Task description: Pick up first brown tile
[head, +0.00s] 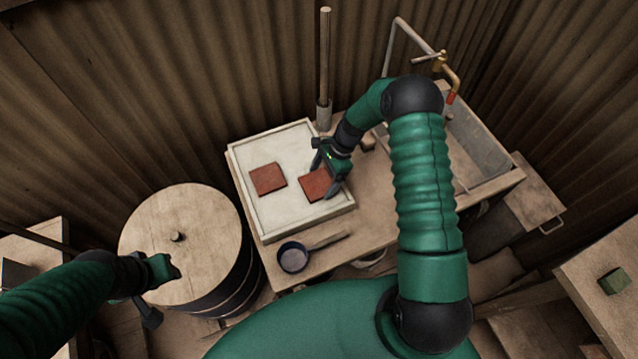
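Two reddish-brown tiles lie flat in the white tray on the wooden bench. The left brown tile (267,179) is in the open, with nothing touching it. The right brown tile (313,185) is at the tray's right side, partly covered by my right gripper. My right gripper (325,172) is over the right tile's right side, its fingers spread apart at the far and near sides of the tile. Contact with the tile cannot be made out. My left gripper (160,290) is over the wooden barrel's near left side, away from the tiles; its finger gap is unclear.
The white tray (243,196) has a raised rim. A small dark pan (293,257) lies in front of it. A barrel (205,235) with a knobbed lid stands left. A sink (478,150) with a tap is at right. A green block (613,282) sits far right.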

